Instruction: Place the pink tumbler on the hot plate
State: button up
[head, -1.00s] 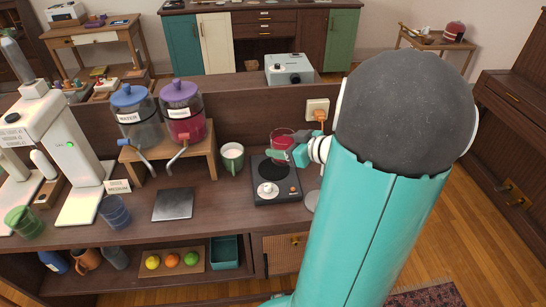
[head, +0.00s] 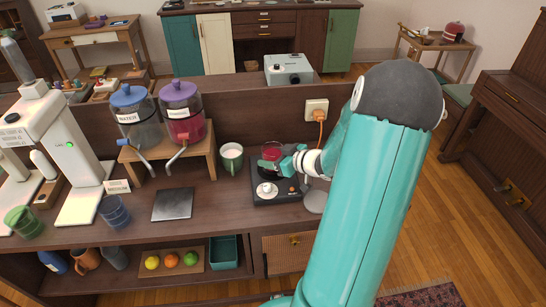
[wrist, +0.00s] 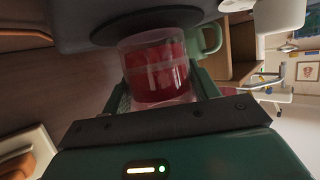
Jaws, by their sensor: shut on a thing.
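The pink tumbler (head: 272,150), clear with red contents, is held in my gripper (head: 278,161) over the back part of the hot plate (head: 290,198). The hot plate is a dark box with a round black disc and a pale knob in front. In the wrist view the tumbler (wrist: 158,72) sits between the fingers, and the black disc of the hot plate (wrist: 118,33) shows close beyond it. My gripper is shut on the tumbler. I cannot tell whether the tumbler's base touches the disc.
A green mug (head: 231,158) stands just left of the hot plate. Two drink dispensers (head: 182,112) stand on a wooden riser further left. A grey square plate (head: 172,204) lies on the counter. A socket with an orange plug (head: 318,112) is behind. A pale round thing (head: 315,201) lies at right.

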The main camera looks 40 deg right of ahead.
jog(key=shift+f, duration=0.2)
jog(key=o, duration=1.2)
jog(key=shift+o, duration=0.2)
jog(key=shift+r, duration=0.1)
